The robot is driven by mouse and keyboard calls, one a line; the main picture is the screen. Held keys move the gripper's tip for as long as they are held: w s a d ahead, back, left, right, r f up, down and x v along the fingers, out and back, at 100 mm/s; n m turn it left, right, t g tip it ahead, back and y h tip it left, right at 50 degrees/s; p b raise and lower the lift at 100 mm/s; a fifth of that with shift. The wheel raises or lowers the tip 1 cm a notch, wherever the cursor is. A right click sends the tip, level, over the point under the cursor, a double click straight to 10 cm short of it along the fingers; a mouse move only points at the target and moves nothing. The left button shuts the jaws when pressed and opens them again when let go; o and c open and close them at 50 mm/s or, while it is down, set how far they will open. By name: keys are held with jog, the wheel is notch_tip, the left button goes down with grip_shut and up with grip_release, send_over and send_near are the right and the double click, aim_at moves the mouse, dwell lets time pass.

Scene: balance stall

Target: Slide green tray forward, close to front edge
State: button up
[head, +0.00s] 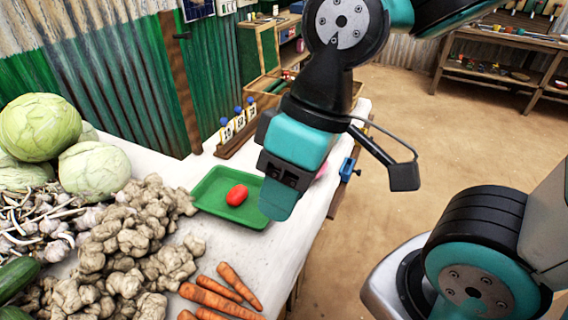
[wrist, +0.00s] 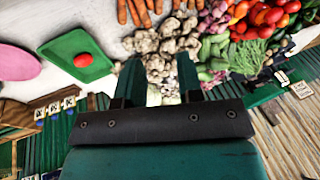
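The green tray (head: 210,187) lies on the white table, with a red tomato (head: 237,195) on it. My gripper (head: 278,196) is in front of the tray's right part in the head view and hides some of it; I cannot tell the height between them. In the wrist view the tray (wrist: 62,46) is at the upper left, with the tomato (wrist: 83,60) on it. There my gripper (wrist: 159,78) shows two fingers apart with nothing between them. The tray is to the left of the fingers and not touched by them.
Ginger roots (head: 130,235), cabbages (head: 42,127) and carrots (head: 220,290) crowd the table left and below the tray. A pink plate (wrist: 14,62) lies beside the tray. Number cards (head: 239,122) stand behind. Bare white table (head: 285,250) shows toward the right edge.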

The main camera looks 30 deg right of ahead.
jog(key=w+d+f+m+h+b, duration=0.1)
jog(key=w+d+f+m, duration=0.2)
jog(key=w+f+m, duration=0.3)
jog(key=w+d+f+m+h+b, duration=0.1)
jog(key=w+d+f+m, duration=0.3)
jog(key=w, duration=0.4)
jog(key=w+d+f+m+t+h+b, duration=0.1)
jog(key=w+d+f+m+b, duration=0.1)
jog(key=w+f+m, duration=0.5)
jog(key=shift+w+d+f+m, duration=0.3)
jog(key=shift+w+d+f, duration=0.15)
jog(key=shift+d+f, duration=0.45)
jog(key=shift+a+f, duration=0.1)
jog(key=shift+f, duration=0.1)
jog(key=f, duration=0.5)
jog(key=w+a+f, duration=0.1)
jog(key=f, duration=0.5)
jog(key=w+f, duration=0.1)
jog(key=f, duration=0.5)
jog(key=shift+a, duration=0.25)
grip_shut()
